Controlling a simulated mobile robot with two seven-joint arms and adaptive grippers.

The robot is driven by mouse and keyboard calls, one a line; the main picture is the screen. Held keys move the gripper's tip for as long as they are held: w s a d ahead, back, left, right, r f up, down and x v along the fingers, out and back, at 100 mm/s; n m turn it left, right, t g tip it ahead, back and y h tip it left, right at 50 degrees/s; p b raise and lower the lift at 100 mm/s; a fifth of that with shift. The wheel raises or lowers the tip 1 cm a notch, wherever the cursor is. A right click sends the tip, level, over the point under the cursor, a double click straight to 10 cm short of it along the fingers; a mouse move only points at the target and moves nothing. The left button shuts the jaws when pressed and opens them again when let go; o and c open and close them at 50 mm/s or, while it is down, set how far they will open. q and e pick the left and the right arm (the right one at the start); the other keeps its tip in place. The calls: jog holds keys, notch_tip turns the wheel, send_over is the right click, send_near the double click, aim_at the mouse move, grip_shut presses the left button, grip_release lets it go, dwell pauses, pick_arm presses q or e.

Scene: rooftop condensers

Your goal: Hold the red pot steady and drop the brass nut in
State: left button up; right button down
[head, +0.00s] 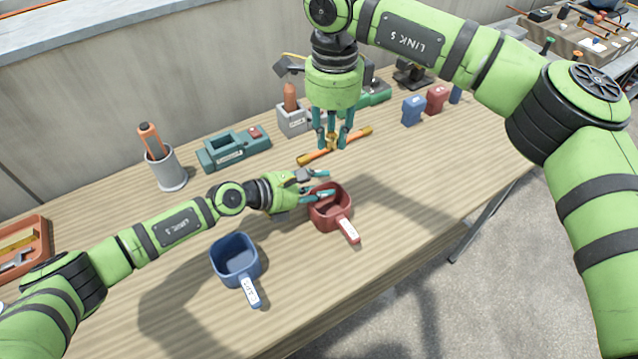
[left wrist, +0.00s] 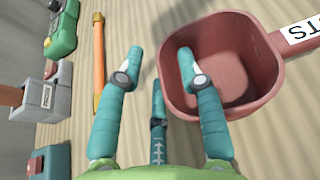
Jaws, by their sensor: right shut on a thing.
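The red pot (head: 327,217) stands upright on the bench, its labelled handle towards the front right. In the left wrist view the red pot (left wrist: 245,110) shows an empty-looking inside. My left gripper (head: 322,184) is open at the pot's back left rim. In the left wrist view one finger of my left gripper (left wrist: 160,70) overlaps the pot's opening and another is outside it; contact is unclear. My right gripper (head: 333,140) points down behind the pot, shut on the small brass nut (head: 332,141), which its fingers partly hide.
A blue pot (head: 236,262) stands at the front left. An orange-yellow bar (head: 313,156) lies under my right gripper. A grey cup (head: 165,170), a green tool (head: 233,149) and a grey block (head: 292,121) line the back. The bench right of the red pot is clear.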

pick_arm(q)
grip_shut()
pick_arm(e)
jog(key=shift+f, duration=0.1)
notch_tip(320, 180, down, 12)
dwell(1.5)
jog(key=c, duration=0.9)
grip_release()
jog(key=shift+r, duration=0.2)
jog(key=shift+c, duration=0.2)
pick_arm(q)
jog(key=shift+d, duration=0.1)
pick_arm(e)
jog(key=shift+s+a, duration=0.1)
